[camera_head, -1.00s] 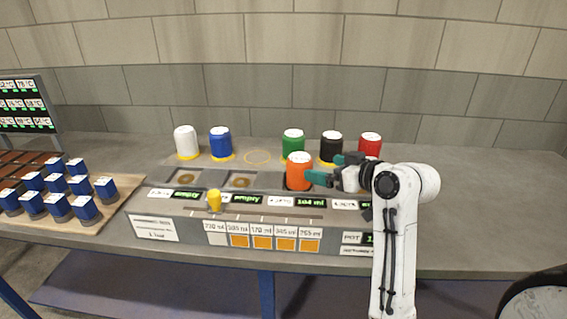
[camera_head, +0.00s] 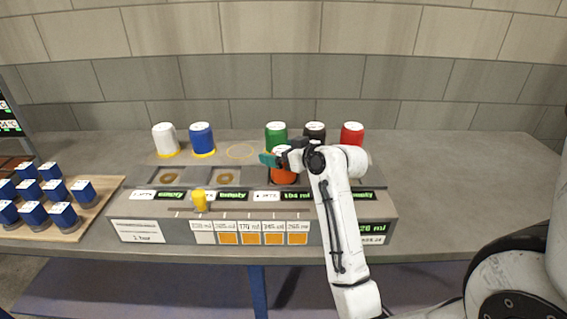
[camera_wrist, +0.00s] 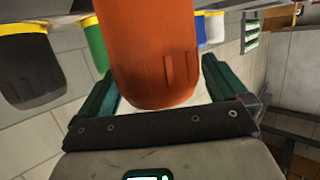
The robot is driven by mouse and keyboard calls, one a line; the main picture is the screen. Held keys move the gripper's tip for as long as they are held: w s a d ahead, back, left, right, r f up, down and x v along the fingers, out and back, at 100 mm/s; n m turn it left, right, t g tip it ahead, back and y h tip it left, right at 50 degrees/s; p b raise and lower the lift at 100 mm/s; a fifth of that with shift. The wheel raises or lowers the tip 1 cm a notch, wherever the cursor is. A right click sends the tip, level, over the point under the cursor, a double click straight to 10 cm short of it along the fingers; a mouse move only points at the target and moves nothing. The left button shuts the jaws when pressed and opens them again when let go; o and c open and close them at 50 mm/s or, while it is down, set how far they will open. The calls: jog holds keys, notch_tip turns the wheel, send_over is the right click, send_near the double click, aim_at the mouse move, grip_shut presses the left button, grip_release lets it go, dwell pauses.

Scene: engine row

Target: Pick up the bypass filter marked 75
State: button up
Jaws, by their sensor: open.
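An orange canister (camera_head: 284,178) with a white top stands in a well of the grey bench unit, partly hidden by my arm. My gripper (camera_head: 272,159) is at its upper part, open. In the wrist view the orange canister (camera_wrist: 155,50) fills the space between the two green fingers of my gripper (camera_wrist: 160,88), with light gaps at the sides. White (camera_head: 165,139), blue (camera_head: 202,138), green (camera_head: 276,134), black (camera_head: 315,131) and red (camera_head: 352,134) canisters stand in a row behind. Markings on their tops are too small to read, so I cannot tell which is 75.
A yellow knob (camera_head: 199,200) stands on the front of the grey unit (camera_head: 190,233). Several blue boxes stand on a wooden board (camera_head: 95,203) at left. The right bench is clear.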

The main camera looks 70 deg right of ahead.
jog(key=shift+w+d+f, duration=0.15)
jog(key=shift+w, duration=0.3)
